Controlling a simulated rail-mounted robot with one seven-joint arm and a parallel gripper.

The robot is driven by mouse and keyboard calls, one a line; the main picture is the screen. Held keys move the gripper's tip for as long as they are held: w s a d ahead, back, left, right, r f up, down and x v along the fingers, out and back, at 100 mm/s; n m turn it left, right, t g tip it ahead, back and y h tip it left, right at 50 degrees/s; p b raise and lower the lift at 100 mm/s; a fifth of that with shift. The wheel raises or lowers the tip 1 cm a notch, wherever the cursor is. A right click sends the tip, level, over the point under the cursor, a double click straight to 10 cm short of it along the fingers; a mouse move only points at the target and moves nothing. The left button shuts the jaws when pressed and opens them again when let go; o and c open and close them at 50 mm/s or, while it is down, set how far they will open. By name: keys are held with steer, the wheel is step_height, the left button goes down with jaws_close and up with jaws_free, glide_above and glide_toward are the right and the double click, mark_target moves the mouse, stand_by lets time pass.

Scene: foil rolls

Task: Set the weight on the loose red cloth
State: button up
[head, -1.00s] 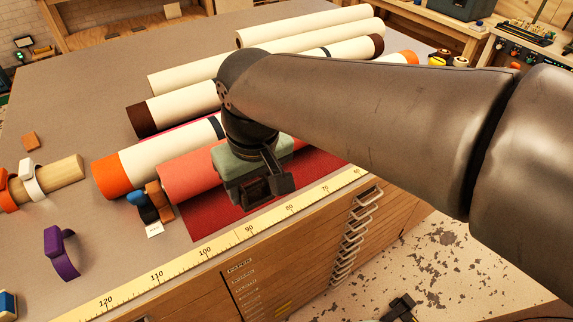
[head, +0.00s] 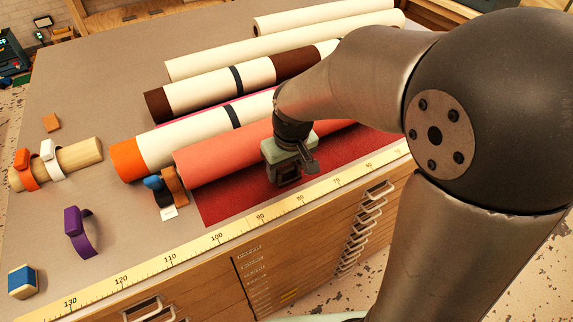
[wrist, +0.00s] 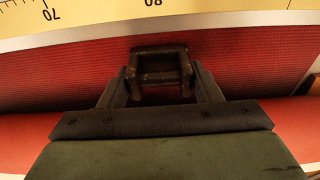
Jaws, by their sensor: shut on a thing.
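The loose red cloth (head: 225,205) is the flat dark red sheet sticking out in front of the coral-red roll (head: 230,155), beside the ruler edge. It also shows in the wrist view (wrist: 60,70). My gripper (head: 293,172) is over the cloth, pointing down, its grey-green body close to the front of the coral roll. In the wrist view its dark fingers (wrist: 160,90) are shut on the weight (wrist: 160,66), a small dark block with a frame-like opening. The weight is at or just above the cloth; I cannot tell whether it touches.
Cream rolls (head: 240,50) lie behind. At left are a wooden rod with bands (head: 60,163), a purple band (head: 80,235) and a blue block (head: 22,280). The yellow ruler (head: 190,250) marks the table's front edge, with drawers below. Bare table lies at left.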

mark_target(290, 180)
steer(key=shift+f, duration=0.15)
steer(key=shift+f, duration=0.15)
steer(key=o, duration=1.4)
step_height(290, 180, up, 12)
steer(key=s, duration=0.2)
steer(key=s+d+f+m, duration=0.2)
steer(key=s+d+f, duration=0.2)
steer(key=s, duration=0.3)
steer(key=s+d+f+m+g, duration=0.1)
steer(key=s+d+f+m, duration=0.2)
steer(key=s+d+f, duration=0.2)
steer(key=s+d, duration=0.2)
steer(key=shift+s+d+h, duration=0.3)
steer(key=shift+h, duration=0.1)
